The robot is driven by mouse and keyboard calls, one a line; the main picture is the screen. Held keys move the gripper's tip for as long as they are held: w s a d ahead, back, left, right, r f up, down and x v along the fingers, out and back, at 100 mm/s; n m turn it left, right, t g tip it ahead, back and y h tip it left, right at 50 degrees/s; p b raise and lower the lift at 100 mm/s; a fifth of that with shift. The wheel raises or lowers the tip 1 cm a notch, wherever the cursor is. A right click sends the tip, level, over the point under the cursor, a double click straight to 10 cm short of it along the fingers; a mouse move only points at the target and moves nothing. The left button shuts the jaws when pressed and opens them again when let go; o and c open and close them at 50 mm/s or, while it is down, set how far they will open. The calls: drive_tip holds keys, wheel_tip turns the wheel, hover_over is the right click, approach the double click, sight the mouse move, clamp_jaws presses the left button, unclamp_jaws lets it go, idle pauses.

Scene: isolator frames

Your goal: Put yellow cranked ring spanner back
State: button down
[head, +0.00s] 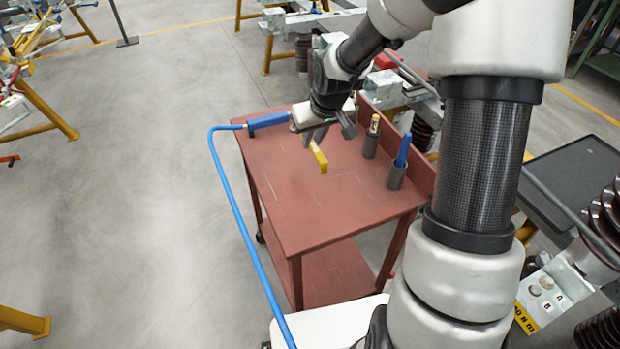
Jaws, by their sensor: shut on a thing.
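The yellow cranked ring spanner (320,160) shows as a short yellow piece just below my gripper (321,142), over the red-brown table. My gripper points down and is shut on it; the fingers hide its upper part. I cannot tell how far its lower end is from the table top. Two dark grey round holders stand at the table's right side.
The red-brown table (310,218) has a raised rim at right and a bare front half. A blue tool (268,119) lies at its back left, with a blue hose (230,193) hanging down the left side. A dark tray (580,172) and ribbed insulators (605,215) stand at far right.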

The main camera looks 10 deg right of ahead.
wheel_tip(320, 180, down, 9)
drive_tip(key=shift+r+b, duration=0.1)
drive_tip(key=shift+b, duration=0.7)
drive_tip(key=shift+f, duration=0.25)
drive_tip(key=c, duration=1.7)
unclamp_jaws()
drive_tip(key=shift+r, duration=0.1)
drive_tip(key=shift+o, duration=0.2)
drive_tip(key=shift+r, duration=0.3)
drive_tip(key=p+v, duration=0.3)
drive_tip(key=v, duration=0.8)
drive_tip(key=shift+s+r, duration=0.2)
drive_tip(key=shift+r, duration=0.15)
